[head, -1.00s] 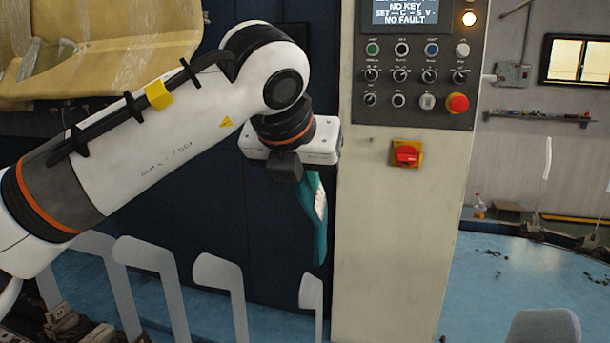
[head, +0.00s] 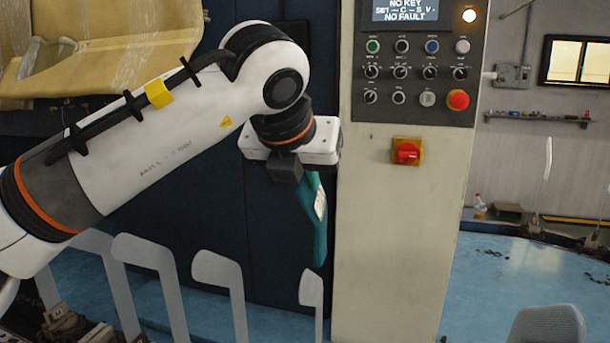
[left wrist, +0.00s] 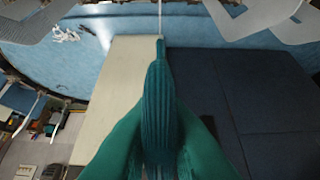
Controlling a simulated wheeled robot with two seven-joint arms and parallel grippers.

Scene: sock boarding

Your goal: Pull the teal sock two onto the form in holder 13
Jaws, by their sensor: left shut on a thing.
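The teal sock (head: 320,232) hangs down from my left gripper (head: 302,178) in the head view, in front of the dark blue panel beside the control cabinet. The gripper is shut on it, and a pale label shows on the sock. In the left wrist view the ribbed teal sock (left wrist: 160,105) fills the lower middle; the fingertips are hidden there. Several grey foot-shaped forms stand in a row below, the nearest form (head: 311,290) just under the sock and apart from it. I cannot read any holder number. My right gripper is not in view.
The control cabinet (head: 400,220) stands right of the sock, with a red switch (head: 407,151) on its front. Other forms (head: 217,270) stand to the left. A yellowish covered thing (head: 110,45) is at upper left.

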